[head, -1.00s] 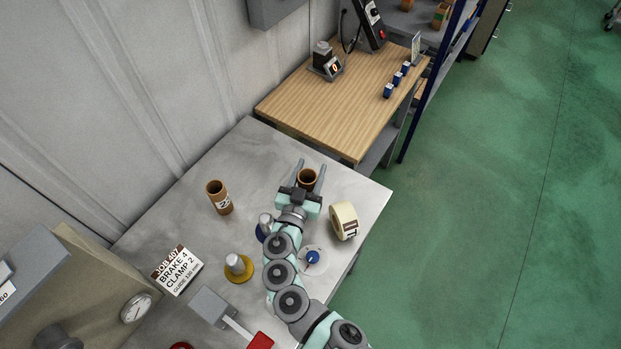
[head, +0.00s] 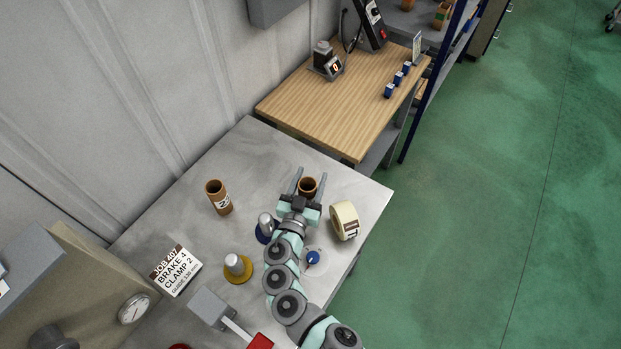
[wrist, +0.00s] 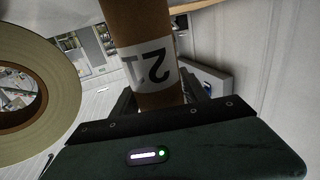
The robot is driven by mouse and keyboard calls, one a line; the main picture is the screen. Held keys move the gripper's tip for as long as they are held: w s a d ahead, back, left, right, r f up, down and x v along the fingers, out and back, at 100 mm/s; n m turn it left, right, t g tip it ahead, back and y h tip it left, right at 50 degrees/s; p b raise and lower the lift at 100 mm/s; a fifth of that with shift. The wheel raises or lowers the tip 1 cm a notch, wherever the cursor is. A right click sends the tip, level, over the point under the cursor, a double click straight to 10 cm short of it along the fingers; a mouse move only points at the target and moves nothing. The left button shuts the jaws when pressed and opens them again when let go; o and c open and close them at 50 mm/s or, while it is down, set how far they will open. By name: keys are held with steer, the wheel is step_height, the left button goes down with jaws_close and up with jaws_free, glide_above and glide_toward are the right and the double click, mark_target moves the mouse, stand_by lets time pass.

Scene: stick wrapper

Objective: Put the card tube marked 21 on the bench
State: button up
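The brown card tube marked 21 (head: 308,187) is upright at the far right part of the grey bench (head: 262,150). Its open top shows in the head view. In the wrist view the tube (wrist: 143,30) shows its white label with 21 upside down. My gripper (head: 310,178) has one finger on each side of the tube. The fingers look spread, with a small gap at the right one. Its underside is hidden, so I cannot tell whether it touches the bench. A second brown tube (head: 217,190) stands to the left, its number unclear.
A cream tape roll (head: 344,217) is close on the right and shows large in the wrist view (wrist: 62,75). A yellow-based peg (head: 237,268), a job card (head: 176,270) and a blue knob (head: 313,258) are nearer. A wooden bench (head: 330,115) adjoins beyond.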

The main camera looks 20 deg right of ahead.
mark_target(305, 195)
steer(key=o, duration=0.3)
steer(key=shift+r, duration=0.15)
steer(key=shift+r+p, duration=0.15)
steer(key=shift+p, duration=0.35)
steer(key=shift+s+a, duration=0.1)
steer(key=shift+s, duration=0.1)
steer(key=shift+o, duration=0.6)
steer(key=shift+b+v, duration=0.55)
steer(key=shift+v, duration=1.25)
